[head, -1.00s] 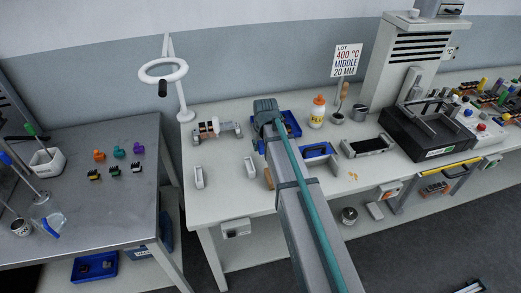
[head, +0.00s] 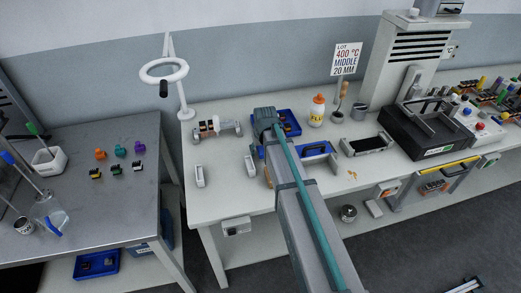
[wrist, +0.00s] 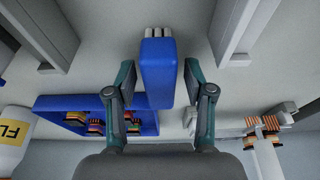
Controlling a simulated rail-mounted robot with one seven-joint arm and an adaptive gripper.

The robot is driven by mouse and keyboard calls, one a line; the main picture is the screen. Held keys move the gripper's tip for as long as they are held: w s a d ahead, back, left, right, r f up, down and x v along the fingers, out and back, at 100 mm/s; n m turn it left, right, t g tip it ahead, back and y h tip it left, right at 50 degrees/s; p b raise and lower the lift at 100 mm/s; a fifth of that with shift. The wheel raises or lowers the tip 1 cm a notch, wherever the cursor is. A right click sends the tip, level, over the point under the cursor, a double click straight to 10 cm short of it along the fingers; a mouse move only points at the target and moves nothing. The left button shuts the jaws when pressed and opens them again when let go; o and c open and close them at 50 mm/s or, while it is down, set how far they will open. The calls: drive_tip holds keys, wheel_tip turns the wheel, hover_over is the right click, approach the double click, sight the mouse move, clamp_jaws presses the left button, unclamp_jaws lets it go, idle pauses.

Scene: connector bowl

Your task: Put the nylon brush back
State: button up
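The nylon brush (wrist: 158,72) is a blue block with pale bristles at its far end. It shows in the wrist view between the two fingers of my gripper (wrist: 160,82), off the bench.
Two pale rails (head: 199,176) stand on the bench front, with bare bench between them. A spool stand (head: 212,129) is behind. A bottle (head: 317,112) stands right of the tray. On the left metal table are a white holder (head: 48,160) and a clear beaker (head: 50,212).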

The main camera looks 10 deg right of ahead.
drive_tip(key=b+v, duration=0.2)
drive_tip(key=v, duration=1)
drive_tip(key=shift+r, duration=0.2)
